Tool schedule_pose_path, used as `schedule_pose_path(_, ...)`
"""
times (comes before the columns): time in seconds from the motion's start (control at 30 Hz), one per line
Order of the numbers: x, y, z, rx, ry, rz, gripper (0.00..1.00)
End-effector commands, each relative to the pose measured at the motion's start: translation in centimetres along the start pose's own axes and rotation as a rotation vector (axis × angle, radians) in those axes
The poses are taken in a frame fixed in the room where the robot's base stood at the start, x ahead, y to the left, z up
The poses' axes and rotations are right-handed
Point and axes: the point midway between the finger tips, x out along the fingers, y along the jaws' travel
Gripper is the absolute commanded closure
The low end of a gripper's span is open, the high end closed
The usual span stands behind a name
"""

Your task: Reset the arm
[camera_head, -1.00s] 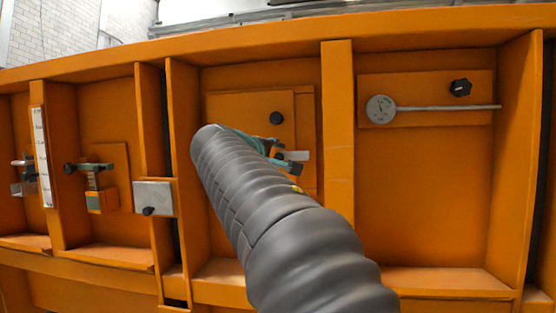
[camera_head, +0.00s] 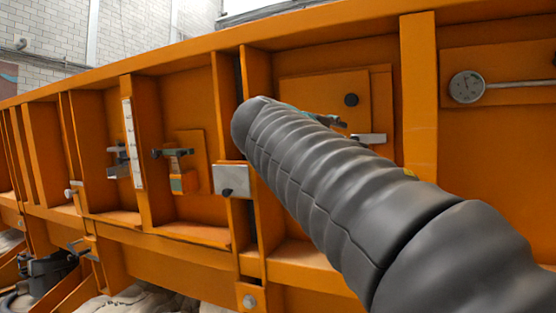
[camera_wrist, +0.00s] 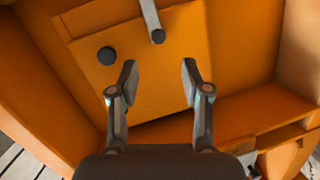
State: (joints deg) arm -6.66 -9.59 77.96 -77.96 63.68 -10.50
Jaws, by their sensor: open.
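My gripper (camera_wrist: 159,82) is open and empty in the wrist view, its two fingers apart. It faces an orange panel (camera_wrist: 165,85) with a round black knob (camera_wrist: 106,56) to the left of the fingers and a grey bar (camera_wrist: 152,20) above the gap. In the head view my dark ribbed arm reaches up and left across the orange sandbed wall (camera_head: 420,110) and hides most of the gripper. The black knob (camera_head: 351,100) and the pale end of the bar (camera_head: 370,139) show beyond the arm. I cannot tell the exact gap between fingers and panel.
A round dial gauge (camera_head: 466,87) with a long rod is at the upper right. A grey plate (camera_head: 231,179), a small clamp fitting (camera_head: 180,165) and a white scale strip (camera_head: 133,143) are left of the arm. Orange ribs stick out between the bays.

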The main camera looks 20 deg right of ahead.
Motion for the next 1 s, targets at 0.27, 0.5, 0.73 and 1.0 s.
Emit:
schedule_pose_path(0.27,0.1,-2.2,-0.9,0.048,0.031,-0.067,0.52)
schedule_pose_path(0.5,-1.2,-15.9,-1.1,0.111,0.061,-0.416,0.52)
schedule_pose_path(0.73,-6.9,-28.9,3.9,0.238,-0.001,-0.79,0.52)
schedule_pose_path(1.0,-16.6,-40.9,12.5,0.443,-0.167,-1.161,0.52)
